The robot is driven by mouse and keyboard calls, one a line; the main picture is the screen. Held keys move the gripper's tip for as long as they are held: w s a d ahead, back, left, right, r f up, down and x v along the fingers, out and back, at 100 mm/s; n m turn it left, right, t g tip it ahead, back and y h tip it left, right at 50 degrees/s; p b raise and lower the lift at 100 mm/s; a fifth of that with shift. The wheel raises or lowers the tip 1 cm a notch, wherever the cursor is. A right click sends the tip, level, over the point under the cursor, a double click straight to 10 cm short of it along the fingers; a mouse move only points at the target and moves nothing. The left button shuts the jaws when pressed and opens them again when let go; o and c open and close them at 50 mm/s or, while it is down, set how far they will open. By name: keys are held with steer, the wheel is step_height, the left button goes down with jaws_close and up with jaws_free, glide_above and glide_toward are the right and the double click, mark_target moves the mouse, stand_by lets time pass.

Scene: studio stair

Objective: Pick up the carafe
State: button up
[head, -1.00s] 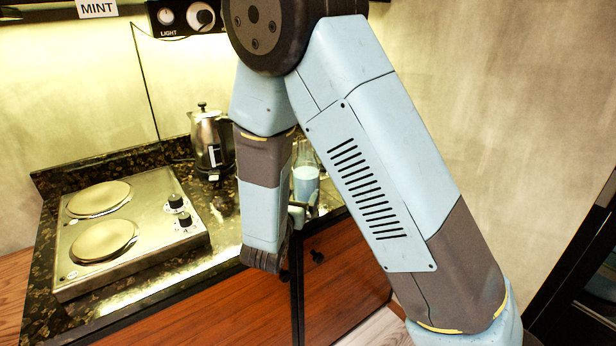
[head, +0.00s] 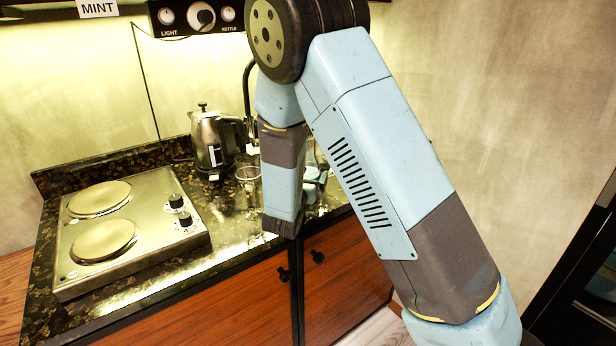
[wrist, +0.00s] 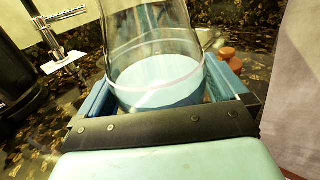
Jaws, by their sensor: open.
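The carafe (wrist: 155,75) is clear glass with pale blue liquid in its lower part. In the wrist view it stands upright between the two blue fingers of my gripper (wrist: 160,92), close to both; I cannot tell whether either touches it. The fingers are open around its lower body. In the head view the carafe (head: 310,156) is mostly hidden behind my arm. Only a bit of my gripper (head: 314,183) shows there, low over the worktop's right part.
A steel kettle (head: 208,142) and a small clear glass (head: 248,175) stand left of my arm. A two-plate hob (head: 150,235) fills the worktop's left part. Brown round pieces (wrist: 230,60) lie right of the carafe. The dark speckled worktop (head: 232,228) is clear in front.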

steer(key=shift+c, duration=0.5)
steer(key=shift+w, duration=0.1)
steer(key=c, duration=1.4)
